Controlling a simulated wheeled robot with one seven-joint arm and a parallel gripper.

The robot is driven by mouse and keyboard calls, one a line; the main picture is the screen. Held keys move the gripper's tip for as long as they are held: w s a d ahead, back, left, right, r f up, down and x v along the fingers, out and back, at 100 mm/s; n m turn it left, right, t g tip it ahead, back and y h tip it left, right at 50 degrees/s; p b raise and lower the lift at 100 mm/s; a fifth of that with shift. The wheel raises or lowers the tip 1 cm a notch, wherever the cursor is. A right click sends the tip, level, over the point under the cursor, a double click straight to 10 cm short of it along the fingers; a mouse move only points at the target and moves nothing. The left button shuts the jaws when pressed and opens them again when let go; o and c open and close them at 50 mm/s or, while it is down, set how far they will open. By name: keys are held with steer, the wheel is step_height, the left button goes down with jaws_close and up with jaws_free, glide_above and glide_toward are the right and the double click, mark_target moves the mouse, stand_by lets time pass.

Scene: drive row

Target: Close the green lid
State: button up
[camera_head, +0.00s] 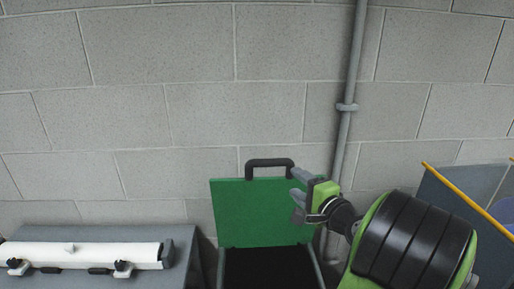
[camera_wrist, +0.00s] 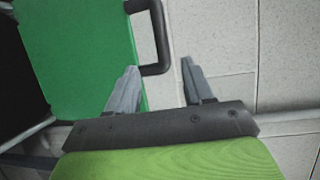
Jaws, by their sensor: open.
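The green lid (camera_head: 262,212) stands raised and open at the back of a dark grey bin (camera_head: 268,268), in front of the wall. A black handle (camera_head: 270,163) is on the lid's top edge. My gripper (camera_head: 296,184) is open and empty at the lid's upper right corner, close to the handle. In the wrist view the lid (camera_wrist: 82,60) fills the left side and the handle (camera_wrist: 160,40) lies just beyond my open fingers (camera_wrist: 158,82). The handle is not between the fingertips. I cannot tell whether a finger touches the lid.
A grey block wall (camera_head: 170,120) with a vertical pipe (camera_head: 347,110) stands behind. A grey box with a white roll-like bar (camera_head: 85,254) is at left. A grey panel with a yellow edge (camera_head: 465,198) stands at right, beyond my arm.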

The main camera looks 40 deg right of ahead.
mark_target(268, 160)
steer(key=p+x, duration=0.2)
steer(key=x, duration=1.3)
steer(key=shift+w+r, duration=0.1)
steer(key=shift+w, duration=0.1)
jaws_close()
